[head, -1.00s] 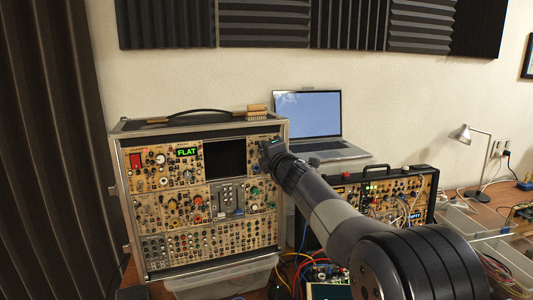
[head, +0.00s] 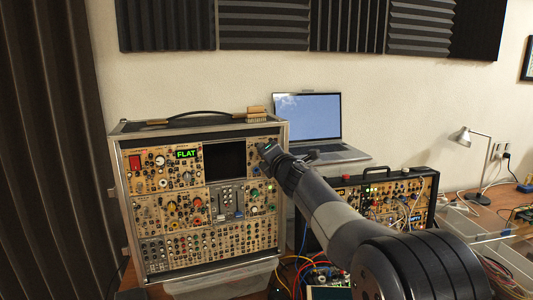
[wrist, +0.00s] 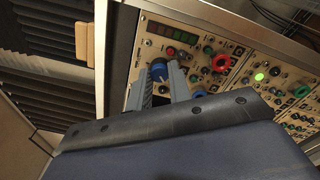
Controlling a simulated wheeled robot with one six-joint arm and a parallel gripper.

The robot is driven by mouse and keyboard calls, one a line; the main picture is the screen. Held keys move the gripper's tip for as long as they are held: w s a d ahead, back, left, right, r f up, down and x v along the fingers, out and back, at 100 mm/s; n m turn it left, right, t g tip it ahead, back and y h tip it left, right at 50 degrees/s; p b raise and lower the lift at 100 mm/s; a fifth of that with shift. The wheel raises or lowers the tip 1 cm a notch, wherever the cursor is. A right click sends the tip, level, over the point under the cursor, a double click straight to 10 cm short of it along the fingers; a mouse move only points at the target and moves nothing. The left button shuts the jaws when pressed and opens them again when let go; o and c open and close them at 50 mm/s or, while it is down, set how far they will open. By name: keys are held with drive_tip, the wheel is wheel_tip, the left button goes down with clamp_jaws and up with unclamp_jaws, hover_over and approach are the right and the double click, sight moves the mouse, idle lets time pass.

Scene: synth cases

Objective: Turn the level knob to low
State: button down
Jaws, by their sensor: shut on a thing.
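In the wrist view a blue knob (wrist: 158,69) sits on the tan panel, just below a small row of red and green indicators. My gripper (wrist: 160,80) is shut on this blue knob, one grey finger on each side of it. Any label or pointer mark on the knob is too small to read. In the head view my gripper (head: 264,150) is at the upper right of the large synth case (head: 116,190), and it hides the knob there.
Red and green knobs (wrist: 221,63) stand close to the right of the gripper in the wrist view. A green FLAT display (head: 187,154) is lit on the case. A laptop (head: 308,115) and a smaller synth case (head: 435,195) stand to the right, with loose cables (head: 300,270) below.

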drive_tip(key=shift+f, duration=0.1)
drive_tip(key=c, duration=1.3)
unclamp_jaws()
drive_tip(key=b+v, duration=0.2)
drive_tip(key=v, duration=0.9)
drive_tip(key=shift+b, duration=0.35)
drive_tip(key=shift+w, duration=0.15)
drive_tip(key=p+x, duration=0.2)
drive_tip(key=x, duration=0.8)
drive_tip(key=shift+w+a+p, duration=0.2)
drive_tip(key=shift+w+p, duration=0.15)
drive_tip(key=shift+p, duration=0.05)
drive_tip(key=shift+s, duration=0.15)
